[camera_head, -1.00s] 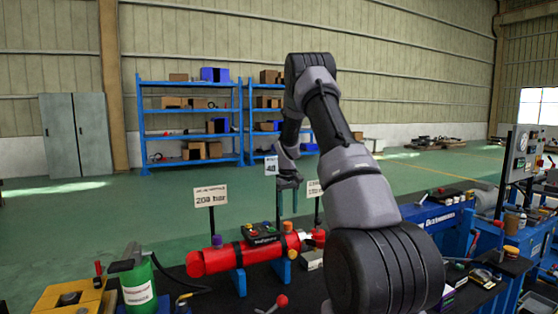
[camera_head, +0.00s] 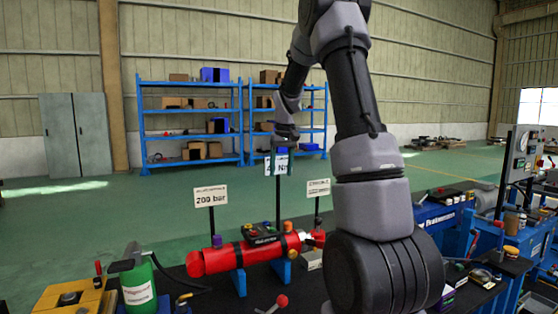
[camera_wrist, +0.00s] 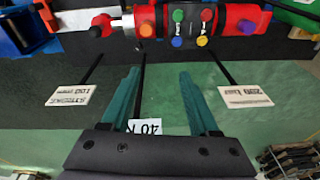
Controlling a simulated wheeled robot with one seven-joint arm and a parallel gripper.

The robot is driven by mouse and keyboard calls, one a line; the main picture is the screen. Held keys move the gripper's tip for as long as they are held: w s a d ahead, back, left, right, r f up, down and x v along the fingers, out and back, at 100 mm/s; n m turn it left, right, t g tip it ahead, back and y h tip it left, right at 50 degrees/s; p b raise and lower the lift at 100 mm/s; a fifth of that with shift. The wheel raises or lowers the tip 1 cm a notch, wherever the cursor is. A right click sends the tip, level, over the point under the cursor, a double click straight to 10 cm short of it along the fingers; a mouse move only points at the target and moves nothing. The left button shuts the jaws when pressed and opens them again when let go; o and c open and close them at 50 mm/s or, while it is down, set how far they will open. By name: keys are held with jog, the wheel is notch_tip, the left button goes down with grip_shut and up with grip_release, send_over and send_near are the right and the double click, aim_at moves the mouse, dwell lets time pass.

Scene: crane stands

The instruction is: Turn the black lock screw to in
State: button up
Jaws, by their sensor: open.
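My gripper (camera_head: 279,168) is open and empty, raised above and behind the red cylinder (camera_head: 220,260) on the bench. In the wrist view my gripper (camera_wrist: 158,75) shows two green fingers spread apart, with floor and a small sign between them. The red cylinder (camera_wrist: 229,20) lies beyond the fingertips at the top of that view, apart from them. Its dark block (camera_wrist: 190,22) carries several coloured knobs.
Signs on thin posts stand behind the cylinder: a "200 bar" sign (camera_head: 210,196), a middle sign (camera_head: 277,165) by my fingers and a right sign (camera_head: 318,187). A green bottle (camera_head: 138,287) stands left. A red-tipped lever (camera_head: 281,300) is in front. Blue equipment (camera_head: 440,214) is at right.

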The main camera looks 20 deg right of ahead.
jog(key=shift+m+t, duration=0.3)
jog(key=shift+t, duration=0.1)
jog(key=s+a+r, duration=0.1)
jog(key=s+r, duration=0.1)
jog(key=s+a+r, duration=0.1)
jog(key=r, duration=0.1)
jog(key=shift+s+a, duration=0.15)
jog(key=shift+s, duration=0.2)
jog(key=w+d+f+n+g, duration=0.1)
jog(key=w+d+f+n, duration=0.1)
jog(key=w+d+f, duration=0.45)
jog(key=w+d+f+n+g, duration=0.1)
jog(key=w+d+f+g, duration=0.15)
jog(key=f, duration=0.75)
jog(key=shift+t, duration=0.45)
jog(key=f, duration=0.7)
jog(key=a+f, duration=0.1)
jog(key=f, duration=0.2)
jog(key=shift+w+f, duration=0.3)
jog(key=shift+w, duration=0.1)
grip_shut()
